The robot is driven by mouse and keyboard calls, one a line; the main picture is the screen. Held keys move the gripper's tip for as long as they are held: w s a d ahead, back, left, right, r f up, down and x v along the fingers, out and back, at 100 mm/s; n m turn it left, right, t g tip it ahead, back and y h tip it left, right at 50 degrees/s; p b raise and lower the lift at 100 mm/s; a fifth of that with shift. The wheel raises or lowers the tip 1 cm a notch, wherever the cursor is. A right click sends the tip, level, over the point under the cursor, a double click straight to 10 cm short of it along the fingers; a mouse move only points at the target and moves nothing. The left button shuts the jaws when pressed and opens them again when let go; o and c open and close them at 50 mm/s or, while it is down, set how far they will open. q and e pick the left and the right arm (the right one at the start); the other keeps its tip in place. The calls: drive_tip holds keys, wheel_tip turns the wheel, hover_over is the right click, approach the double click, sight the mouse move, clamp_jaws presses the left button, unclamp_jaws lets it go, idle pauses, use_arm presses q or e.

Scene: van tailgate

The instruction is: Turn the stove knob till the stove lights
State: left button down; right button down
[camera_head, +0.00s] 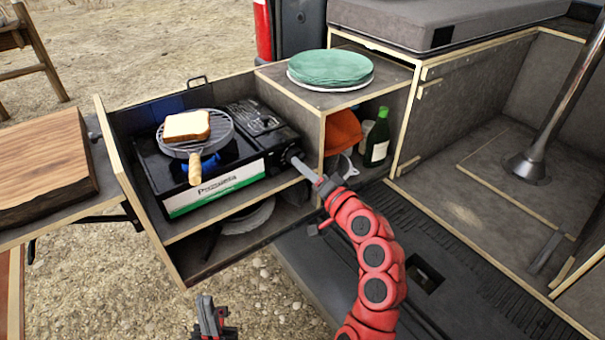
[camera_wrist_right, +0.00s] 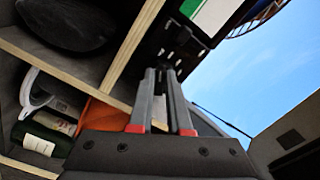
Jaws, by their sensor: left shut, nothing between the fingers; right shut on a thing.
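The black camping stove (camera_head: 217,196) with a white and green front label sits in the pull-out wooden box. A round grill (camera_head: 232,132) with a wooden handle lies on it, and a slice of bread (camera_head: 186,126) rests on the grill. Blue patches that look like flame show under the grill. My right gripper (camera_head: 293,157) is shut on the stove knob at the stove's right end; the fingers mostly hide the knob. In the right wrist view, its two fingers (camera_wrist_right: 163,76) reach to the stove's dark front. My left gripper (camera_head: 209,312) is shut and empty, low in front of the box.
Green plates (camera_head: 330,67) are stacked on the shelf right of the stove. A green bottle (camera_head: 377,139) and an orange item (camera_head: 341,131) stand below them. A wooden board (camera_head: 42,168) lies at the left.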

idle(0.3)
drive_tip(key=c, duration=0.9)
unclamp_jaws()
drive_tip(key=shift+o, duration=0.2)
drive_tip(key=p+v, duration=0.4)
drive_tip(key=v, duration=1.3)
drive_tip(key=shift+s+d+p, duration=0.15)
drive_tip(key=shift+p, duration=0.2)
